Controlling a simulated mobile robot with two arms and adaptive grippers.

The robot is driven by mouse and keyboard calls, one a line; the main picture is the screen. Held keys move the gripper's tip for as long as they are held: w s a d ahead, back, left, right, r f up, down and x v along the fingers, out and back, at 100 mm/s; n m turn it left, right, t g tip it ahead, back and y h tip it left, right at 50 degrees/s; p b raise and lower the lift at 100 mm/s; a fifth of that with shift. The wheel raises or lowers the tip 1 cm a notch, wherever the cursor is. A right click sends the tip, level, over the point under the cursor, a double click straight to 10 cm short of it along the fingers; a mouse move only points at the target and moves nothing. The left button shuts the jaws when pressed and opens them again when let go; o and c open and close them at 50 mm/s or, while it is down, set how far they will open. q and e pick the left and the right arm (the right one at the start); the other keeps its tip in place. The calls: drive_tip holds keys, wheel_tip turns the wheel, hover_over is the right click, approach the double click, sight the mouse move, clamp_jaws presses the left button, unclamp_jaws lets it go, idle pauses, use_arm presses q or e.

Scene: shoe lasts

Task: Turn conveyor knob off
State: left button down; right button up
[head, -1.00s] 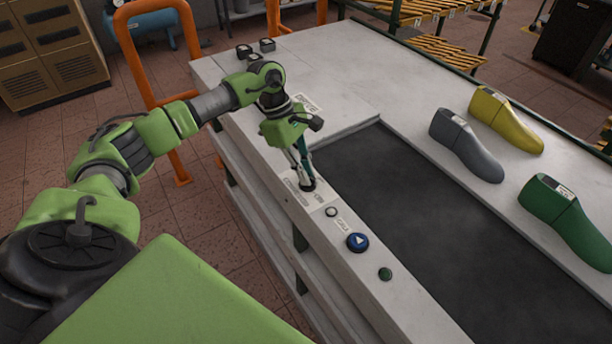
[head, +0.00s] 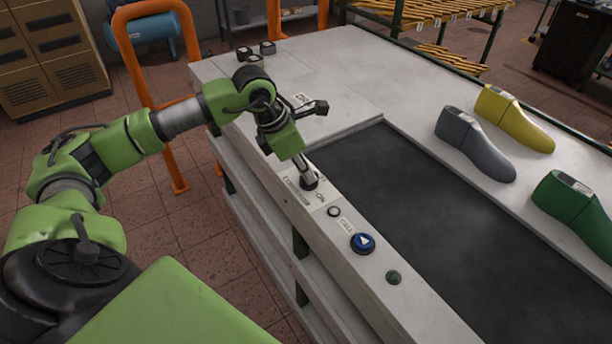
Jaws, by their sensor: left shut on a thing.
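The conveyor knob (head: 310,184) is a small dark knob on the conveyor's white front rail, next to printed labels, one of which reads "ON". My left gripper (head: 308,178) reaches down from the upper left with its fingers shut on the knob. The fingers and wrist hide part of the knob, so its exact setting is hard to see. The dark conveyor belt (head: 420,230) lies right of the rail. My right gripper is not in view.
A blue arrow button (head: 362,243) and a green button (head: 393,278) sit nearer on the rail. Yellow (head: 512,120), grey (head: 474,145) and green (head: 573,208) shoe lasts stand on the far side. Orange railing (head: 160,60) stands behind my left arm.

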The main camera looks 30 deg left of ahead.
use_arm(q)
drive_tip(key=shift+r+n+y+b, duration=0.1)
drive_tip(key=shift+n+y+b, duration=0.4)
drive_tip(key=shift+n, duration=0.7)
drive_tip(key=c, duration=2.1)
unclamp_jaws()
drive_tip(key=shift+c, duration=0.2)
drive_tip(key=v, duration=1.2)
drive_tip(key=shift+s, duration=0.2)
